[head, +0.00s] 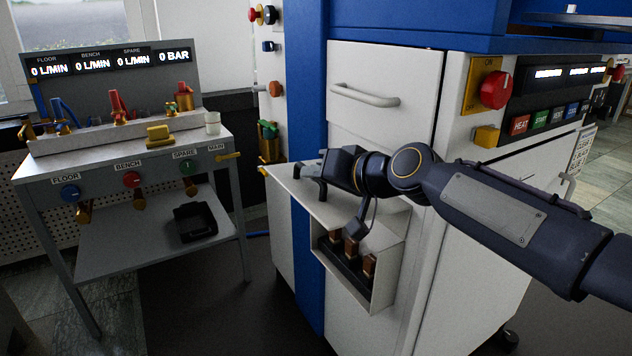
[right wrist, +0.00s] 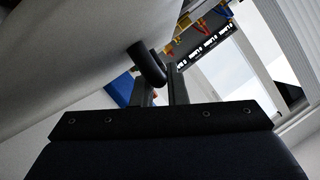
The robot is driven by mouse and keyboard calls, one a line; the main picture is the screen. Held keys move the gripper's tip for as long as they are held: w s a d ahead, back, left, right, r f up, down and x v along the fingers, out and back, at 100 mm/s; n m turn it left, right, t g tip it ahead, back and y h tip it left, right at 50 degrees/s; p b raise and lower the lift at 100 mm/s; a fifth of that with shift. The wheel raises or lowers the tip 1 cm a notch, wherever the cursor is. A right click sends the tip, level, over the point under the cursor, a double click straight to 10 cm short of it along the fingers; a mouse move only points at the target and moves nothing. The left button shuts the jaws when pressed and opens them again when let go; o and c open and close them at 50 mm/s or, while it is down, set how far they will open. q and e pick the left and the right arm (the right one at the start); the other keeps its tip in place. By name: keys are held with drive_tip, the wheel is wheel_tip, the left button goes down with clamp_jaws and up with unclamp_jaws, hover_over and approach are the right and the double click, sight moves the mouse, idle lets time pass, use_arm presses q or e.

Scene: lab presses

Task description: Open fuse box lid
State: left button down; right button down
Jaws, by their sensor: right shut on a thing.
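The fuse box (head: 384,272) is a white box on the front of the white press cabinet, with several copper-and-dark fuses (head: 352,250) visible inside. Its pale lid (head: 330,207) is raised at the top and sticks outward, leaving the front open. My right gripper (head: 316,178) is at the lid's outer part, shut on the dark lid handle (head: 299,170). In the right wrist view the dark handle bar (right wrist: 148,62) sits at the fingertips, beside the pale lid surface (right wrist: 75,50). My right wrist hides part of the lid. My left gripper is not in view.
A drawer with a grey handle (head: 366,96) is above the box. A red knob (head: 495,90) and control panel are to the right. Open floor lies between bench and cabinet.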

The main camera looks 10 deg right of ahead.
sight(350, 208)
drive_tip(key=shift+w+d+r, duration=0.1)
drive_tip(key=shift+d+r, duration=0.05)
drive_tip(key=c, duration=1.5)
unclamp_jaws()
drive_tip(key=shift+o, duration=0.2)
drive_tip(key=p+v, duration=0.1)
drive_tip(key=v, duration=0.6)
drive_tip(key=shift+s+d+r, duration=0.1)
drive_tip(key=shift+s+d, duration=0.1)
drive_tip(key=shift+s, duration=0.1)
